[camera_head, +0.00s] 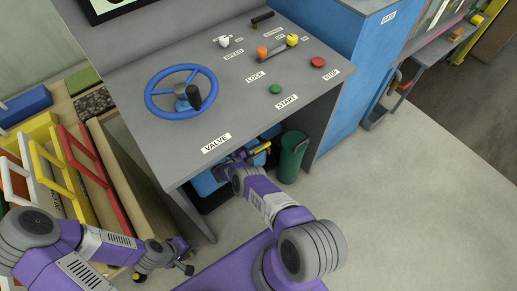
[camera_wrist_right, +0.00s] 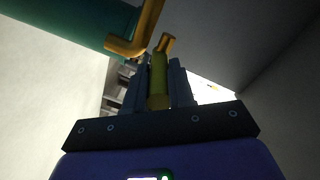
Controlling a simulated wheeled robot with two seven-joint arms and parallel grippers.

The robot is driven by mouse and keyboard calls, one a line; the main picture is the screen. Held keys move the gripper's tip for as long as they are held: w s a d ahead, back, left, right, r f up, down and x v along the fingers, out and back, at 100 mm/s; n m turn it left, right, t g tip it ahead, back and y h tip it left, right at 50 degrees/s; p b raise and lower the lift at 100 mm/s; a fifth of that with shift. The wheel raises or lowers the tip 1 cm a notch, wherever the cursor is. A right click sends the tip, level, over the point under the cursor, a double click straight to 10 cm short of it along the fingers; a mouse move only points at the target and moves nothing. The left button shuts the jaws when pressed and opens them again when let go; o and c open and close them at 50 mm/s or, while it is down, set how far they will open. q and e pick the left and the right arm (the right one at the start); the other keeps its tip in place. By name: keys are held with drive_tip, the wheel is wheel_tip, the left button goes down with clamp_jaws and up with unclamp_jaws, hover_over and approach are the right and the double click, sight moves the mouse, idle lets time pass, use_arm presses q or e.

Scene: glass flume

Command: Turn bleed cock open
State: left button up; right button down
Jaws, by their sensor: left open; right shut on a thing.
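The bleed cock's yellow handle (camera_head: 262,147) shows beneath the front of the grey console, partly hidden by my right gripper (camera_head: 248,155). In the right wrist view, my right gripper (camera_wrist_right: 160,85) is shut on a yellow bar (camera_wrist_right: 158,78), which lies lengthwise between the two dark fingers. A bent yellow piece (camera_wrist_right: 145,32) shows just beyond the fingertips; I cannot tell whether it joins the bar. My left gripper (camera_head: 184,258) is open and empty at the lower left, well away from the cock.
The console (camera_head: 225,95) overhangs my right gripper and carries a blue handwheel (camera_head: 182,92). A green cylinder (camera_head: 291,158) stands right of the gripper. Red and yellow frames (camera_head: 92,180) stand at the left near my left arm. Floor at the right (camera_head: 425,190) is clear.

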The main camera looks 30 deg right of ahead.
drive_tip(key=shift+r+y+p, duration=0.5)
drive_tip(key=shift+y+p, duration=0.4)
drive_tip(key=shift+p, duration=0.2)
drive_tip(key=shift+f, duration=0.1)
drive_tip(key=c, duration=1)
unclamp_jaws()
drive_tip(key=shift+o, duration=0.2)
